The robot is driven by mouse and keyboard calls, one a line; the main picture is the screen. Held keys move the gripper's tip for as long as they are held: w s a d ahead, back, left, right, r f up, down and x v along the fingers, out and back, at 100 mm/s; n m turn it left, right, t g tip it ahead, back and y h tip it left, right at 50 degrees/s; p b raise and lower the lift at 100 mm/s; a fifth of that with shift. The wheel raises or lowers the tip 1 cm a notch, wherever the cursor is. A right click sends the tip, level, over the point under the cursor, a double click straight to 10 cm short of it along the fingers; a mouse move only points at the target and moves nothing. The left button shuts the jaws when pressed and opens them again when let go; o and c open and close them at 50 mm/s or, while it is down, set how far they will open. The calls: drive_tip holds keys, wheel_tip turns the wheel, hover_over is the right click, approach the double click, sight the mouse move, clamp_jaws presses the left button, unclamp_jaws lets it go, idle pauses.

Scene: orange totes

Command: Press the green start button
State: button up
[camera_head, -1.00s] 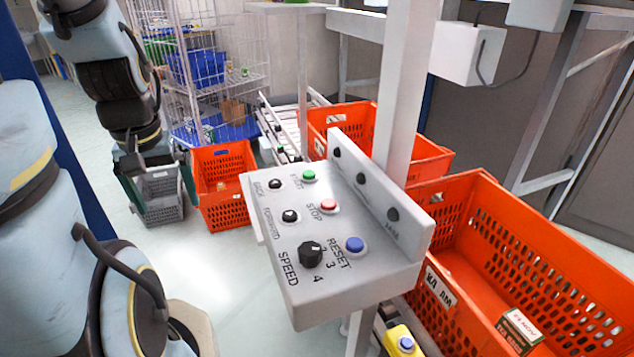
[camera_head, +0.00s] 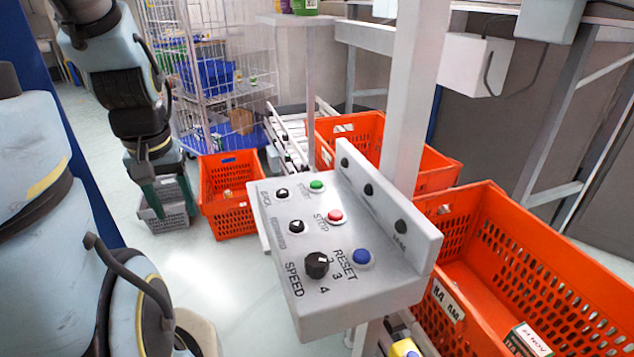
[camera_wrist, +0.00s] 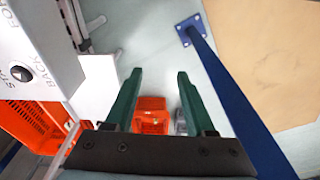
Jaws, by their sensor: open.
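The green start button (camera_head: 317,186) is on the far part of a grey control panel (camera_head: 352,300), above the red stop button (camera_head: 335,216). My gripper (camera_head: 172,196) hangs to the left of the panel, apart from it, with its green fingers pointing down. In the wrist view my gripper (camera_wrist: 159,98) is open and empty, its two green fingers spread. The panel corner (camera_wrist: 45,50) with a black knob (camera_wrist: 20,73) shows at the upper left there; the green button is not visible in that view.
A blue button (camera_head: 361,257) and black knobs share the panel. A raised strip (camera_head: 400,222) borders its right side. Orange totes stand behind (camera_head: 228,192) and to the right (camera_head: 560,240). A white post (camera_head: 408,100) rises behind the panel. A wire cage (camera_head: 215,70) stands farther back.

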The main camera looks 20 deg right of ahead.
clamp_jaws()
idle(1.1)
